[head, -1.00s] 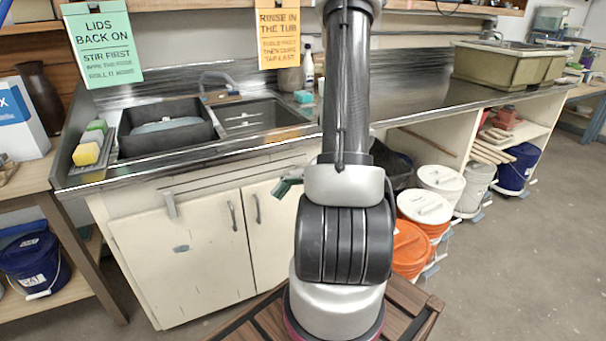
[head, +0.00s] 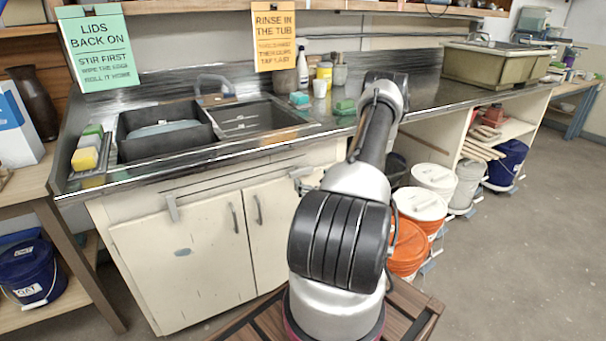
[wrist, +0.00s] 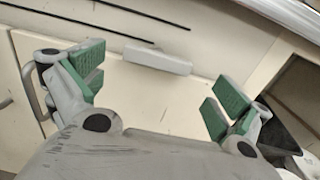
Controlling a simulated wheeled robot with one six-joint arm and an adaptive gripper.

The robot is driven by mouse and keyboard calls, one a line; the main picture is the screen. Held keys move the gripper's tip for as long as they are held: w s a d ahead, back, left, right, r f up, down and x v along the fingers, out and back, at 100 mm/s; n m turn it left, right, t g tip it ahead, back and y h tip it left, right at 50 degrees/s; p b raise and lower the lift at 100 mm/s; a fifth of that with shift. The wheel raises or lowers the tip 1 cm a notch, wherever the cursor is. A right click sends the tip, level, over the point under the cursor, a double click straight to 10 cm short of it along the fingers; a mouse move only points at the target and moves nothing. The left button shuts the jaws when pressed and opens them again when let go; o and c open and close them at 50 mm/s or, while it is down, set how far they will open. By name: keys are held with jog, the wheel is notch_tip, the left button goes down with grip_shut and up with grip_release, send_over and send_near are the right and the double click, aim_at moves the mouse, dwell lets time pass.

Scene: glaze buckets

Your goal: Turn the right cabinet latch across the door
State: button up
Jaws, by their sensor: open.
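The right cabinet latch (wrist: 157,60) is a pale grey bar on the cream cabinet front in the wrist view. It lies lengthwise, roughly parallel to the dark slots above it. My gripper (wrist: 156,86) is open and empty, its green-padded fingers spread to either side of the latch and apart from it in the picture. The right door (wrist: 150,98) shows below the latch. In the head view my arm covers most of the right door (head: 272,235) and I cannot make out the latch clearly. The left latch (head: 171,207) hangs nearly upright over the left door's top edge.
The counter (head: 270,140) with its sink overhangs the cabinet front. Orange and white buckets (head: 420,205) stand under the counter to the right. An open shelf bay with a dark bin (wrist: 280,128) is just right of the gripper. Floor at right is clear.

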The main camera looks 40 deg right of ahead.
aim_at(302, 172)
jog(key=x, duration=0.6)
jog(key=shift+w, duration=0.2)
jog(key=c, duration=0.7)
